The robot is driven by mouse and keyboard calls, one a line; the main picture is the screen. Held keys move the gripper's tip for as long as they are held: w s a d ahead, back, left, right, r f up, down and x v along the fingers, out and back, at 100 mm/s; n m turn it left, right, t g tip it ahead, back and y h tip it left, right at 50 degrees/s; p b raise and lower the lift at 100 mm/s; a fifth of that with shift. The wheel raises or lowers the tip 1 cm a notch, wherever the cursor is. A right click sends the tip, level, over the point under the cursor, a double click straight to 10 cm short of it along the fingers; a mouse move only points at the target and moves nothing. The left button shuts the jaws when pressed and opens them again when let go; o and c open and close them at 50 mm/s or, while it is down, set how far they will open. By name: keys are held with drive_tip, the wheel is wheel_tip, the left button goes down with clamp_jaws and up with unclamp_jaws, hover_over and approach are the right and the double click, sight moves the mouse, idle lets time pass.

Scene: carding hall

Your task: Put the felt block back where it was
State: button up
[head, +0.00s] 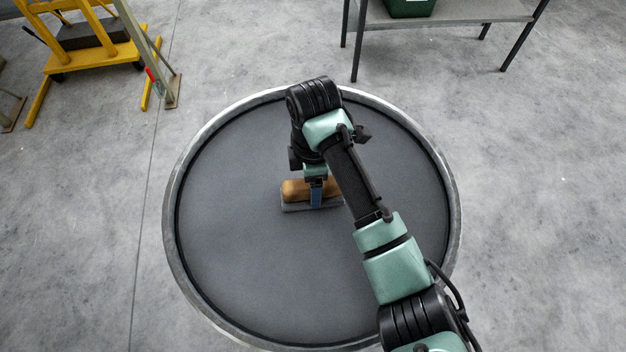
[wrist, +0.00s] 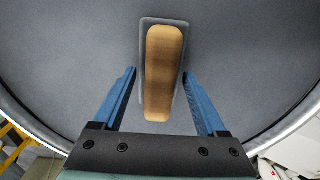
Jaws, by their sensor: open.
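The felt block (head: 294,189) is a tan wooden-looking back on a flat grey pad. It lies pad down on the dark grey top of a round table (head: 230,240), a little above the middle in the head view. It also shows in the wrist view (wrist: 165,60), lengthwise between the fingers. My gripper (head: 316,198) is open, with one blue finger on each side of the block. In the wrist view my gripper (wrist: 159,74) shows a gap between each finger and the block. The head view hides part of the block behind a finger.
The round table has a raised metal rim (head: 175,220); its top is otherwise bare. A grey steel table (head: 450,12) with a green bin (head: 410,7) stands beyond it at upper right. A yellow wheeled frame (head: 90,57) stands at upper left beside a metal post (head: 150,55).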

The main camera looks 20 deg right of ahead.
wheel_tip(320, 180, up, 12)
drive_tip(key=p, duration=0.2)
drive_tip(key=w+a+r+t, duration=0.5)
drive_tip(key=w+a+r, duration=0.1)
drive_tip(key=w+a, duration=0.1)
drive_tip(key=w+a+r+m+t+y, duration=0.25)
drive_tip(key=a+r+t, duration=0.3)
drive_tip(key=r, duration=0.45)
drive_tip(key=w+a+r+m+t+y, duration=0.15)
drive_tip(key=w+a+r+t, duration=0.35)
drive_tip(key=r, duration=0.6)
drive_tip(key=s+r+m+t, duration=0.2)
drive_tip(key=s+r+t, duration=0.15)
drive_tip(key=r, duration=0.35)
drive_tip(key=s+r+m+t, duration=0.25)
drive_tip(key=s+r, duration=0.25)
drive_tip(key=r, duration=0.3)
drive_tip(key=s+d+r+m+t+h, duration=0.3)
drive_tip(key=s+r+m+t, duration=0.3)
drive_tip(key=s+r, duration=0.3)
drive_tip(key=shift+s+d+h+b, duration=0.25)
drive_tip(key=shift+s+h, duration=0.45)
drive_tip(key=shift+s, duration=0.45)
